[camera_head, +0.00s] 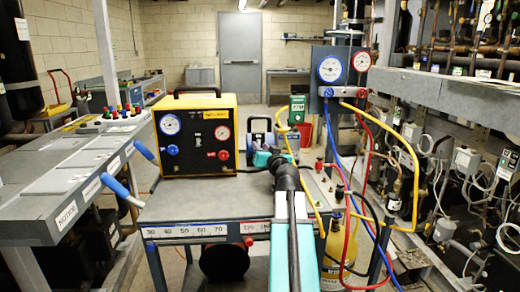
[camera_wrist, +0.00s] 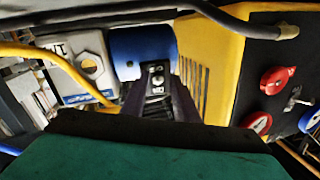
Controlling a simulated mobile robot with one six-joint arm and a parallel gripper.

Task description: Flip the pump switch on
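A small dark switch plate, the pump switch (camera_wrist: 157,74), sits on the motor's near end, with light markings. I cannot tell which way its rocker is set. My gripper (camera_wrist: 160,92) has two dark fingers, apart, pointing at the switch plate with their tips near its two sides. Contact cannot be made out. In the head view my gripper (camera_head: 268,158) is teal, close to the pump, and partly hidden by my arm.
A yellow-black gauge unit (camera_head: 197,135) stands left of the pump; its red knob (camera_wrist: 277,79) is right in the wrist view. A gauge manifold (camera_head: 340,75) with yellow, red and blue hoses is at right. A yellow hose (camera_wrist: 55,62) and dark cable (camera_wrist: 215,15) pass nearby.

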